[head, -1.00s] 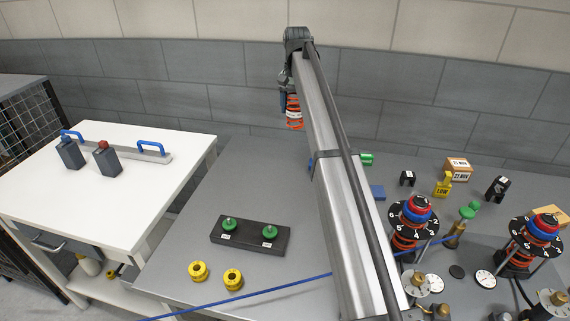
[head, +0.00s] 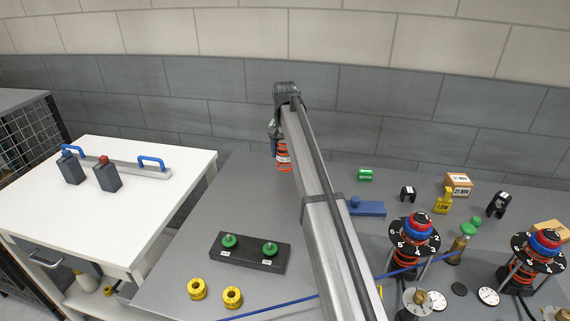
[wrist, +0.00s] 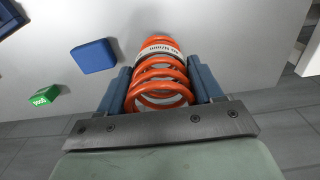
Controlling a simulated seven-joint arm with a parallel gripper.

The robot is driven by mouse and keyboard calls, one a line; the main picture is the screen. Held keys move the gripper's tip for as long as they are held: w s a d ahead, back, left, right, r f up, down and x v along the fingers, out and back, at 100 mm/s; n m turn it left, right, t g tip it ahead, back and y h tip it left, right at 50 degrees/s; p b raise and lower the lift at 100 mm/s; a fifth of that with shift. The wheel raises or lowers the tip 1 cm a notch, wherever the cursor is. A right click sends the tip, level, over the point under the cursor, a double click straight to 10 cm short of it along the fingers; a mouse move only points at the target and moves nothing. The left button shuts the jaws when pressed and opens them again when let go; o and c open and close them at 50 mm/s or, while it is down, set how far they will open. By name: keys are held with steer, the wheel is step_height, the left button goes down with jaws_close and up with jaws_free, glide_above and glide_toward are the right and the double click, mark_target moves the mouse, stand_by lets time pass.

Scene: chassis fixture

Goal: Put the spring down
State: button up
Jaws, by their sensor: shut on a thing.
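The spring (head: 284,158) is an orange coil with a white printed label. In the head view it hangs below the end of my arm, over the far left part of the grey table (head: 255,205). My gripper (wrist: 163,88) is shut on the spring, with one blue-grey finger on each side of it in the wrist view, where the spring (wrist: 160,73) fills the space between them. In the head view my gripper is partly hidden by the arm. I cannot tell whether the spring's lower end touches the table.
A black block with green knobs (head: 249,253) and yellow knurled rings (head: 197,289) lie near the front. Dial-topped spring assemblies (head: 412,240) stand at right. A white bench (head: 120,215) is at left.

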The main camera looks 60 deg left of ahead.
steer(key=shift+f, duration=2.25)
steer(key=shift+f, duration=0.1)
steer(key=o, duration=1.4)
step_height(320, 180, up, 12)
